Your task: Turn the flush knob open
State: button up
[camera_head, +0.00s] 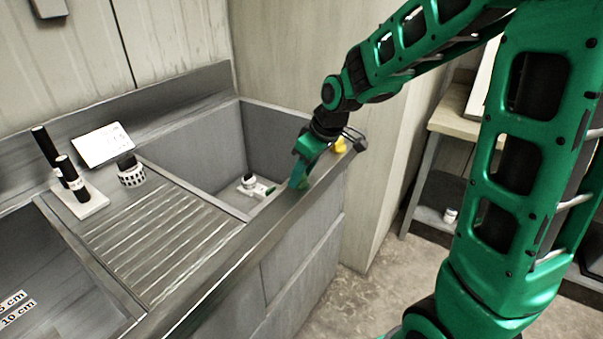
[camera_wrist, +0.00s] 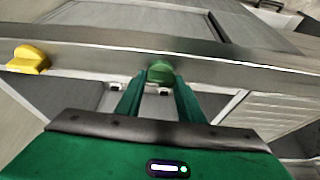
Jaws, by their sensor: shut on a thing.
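A green knob (camera_wrist: 160,72) sits on the front rim of the sink unit in the wrist view. My gripper (camera_wrist: 159,80) is shut on it, one finger on each side. In the head view my gripper (camera_head: 299,181) reaches down to the front rim beside the sink basin, and its fingers largely hide the green knob. A yellow knob (camera_wrist: 28,60) stands on the same rim, apart from my gripper; it also shows in the head view (camera_head: 340,146). I see no label that tells which knob is the flush knob.
The sink basin (camera_head: 208,153) holds a small white fitting with a dark top (camera_head: 249,182). A ribbed drainboard (camera_head: 165,232), a white-and-black ring-shaped item (camera_head: 130,171) and dark cylinders on a white block (camera_head: 80,205) are to the left. A shelf (camera_head: 440,188) stands right.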

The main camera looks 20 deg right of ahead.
jog(key=shift+w+d+r+n, duration=0.1)
jog(key=shift+w+d+n, duration=0.1)
jog(key=shift+n, duration=0.1)
dwell(0.4)
jog(key=o, duration=1.1)
jog(key=shift+c, duration=0.2)
jog(key=shift+s, duration=0.1)
jog(key=v, duration=1)
jog(key=shift+d+r, duration=0.2)
jog(key=shift+r, duration=0.05)
